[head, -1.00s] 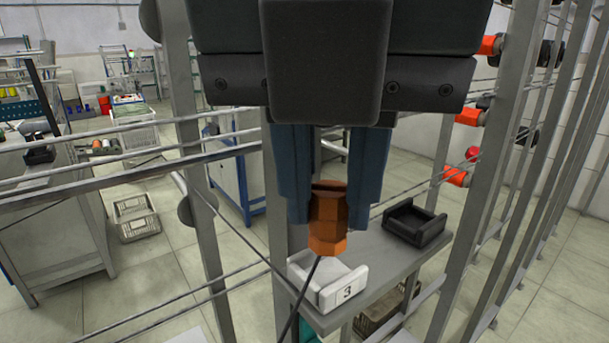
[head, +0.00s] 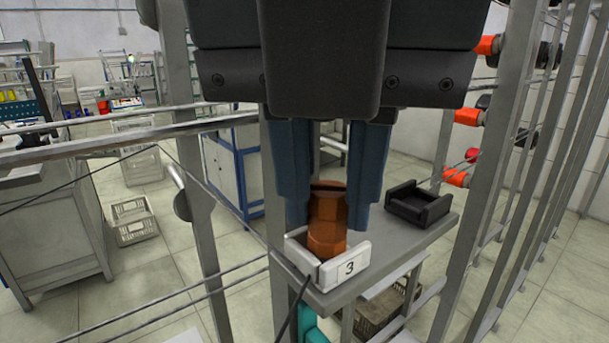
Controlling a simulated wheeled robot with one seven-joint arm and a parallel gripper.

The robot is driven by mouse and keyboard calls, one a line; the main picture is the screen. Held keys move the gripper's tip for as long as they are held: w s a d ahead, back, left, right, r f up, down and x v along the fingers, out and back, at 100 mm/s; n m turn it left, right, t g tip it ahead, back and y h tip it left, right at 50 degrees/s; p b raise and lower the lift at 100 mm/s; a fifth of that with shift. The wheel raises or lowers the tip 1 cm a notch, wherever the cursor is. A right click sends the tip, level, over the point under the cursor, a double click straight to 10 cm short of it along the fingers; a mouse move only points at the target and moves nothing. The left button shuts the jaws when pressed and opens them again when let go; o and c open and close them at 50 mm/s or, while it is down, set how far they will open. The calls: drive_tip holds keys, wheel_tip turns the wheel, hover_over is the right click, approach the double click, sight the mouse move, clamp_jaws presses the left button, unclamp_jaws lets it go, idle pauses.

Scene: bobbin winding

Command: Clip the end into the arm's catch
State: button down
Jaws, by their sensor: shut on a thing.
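The end is an orange-brown faceted piece (head: 328,226) in the middle of the head view. My gripper (head: 331,215) is shut on it, with a blue finger on each side. The white catch numbered 3 (head: 350,266) sits on the grey arm plate (head: 405,240). The end stands about upright within the catch's walls, and the front wall hides its bottom. I cannot tell whether it is seated or clipped. A dark cord (head: 291,322) hangs below the catch's front left; its join to the end is hidden.
A black, empty holder (head: 418,206) sits on the same plate to the right. Grey uprights (head: 470,210) and thin rails (head: 170,310) surround the plate. Red-orange pieces (head: 468,117) are on the frame at right. Crates (head: 134,217) stand on the floor at left.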

drive_tip(key=shift+f, duration=0.3)
drive_tip(key=c, duration=0.9)
unclamp_jaws()
drive_tip(key=shift+o, duration=0.2)
drive_tip(key=shift+r, duration=0.1)
drive_tip(key=b+v, duration=0.1)
drive_tip(key=v, duration=0.6)
drive_tip(key=shift+r, duration=0.3)
drive_tip(key=shift+s, duration=0.1)
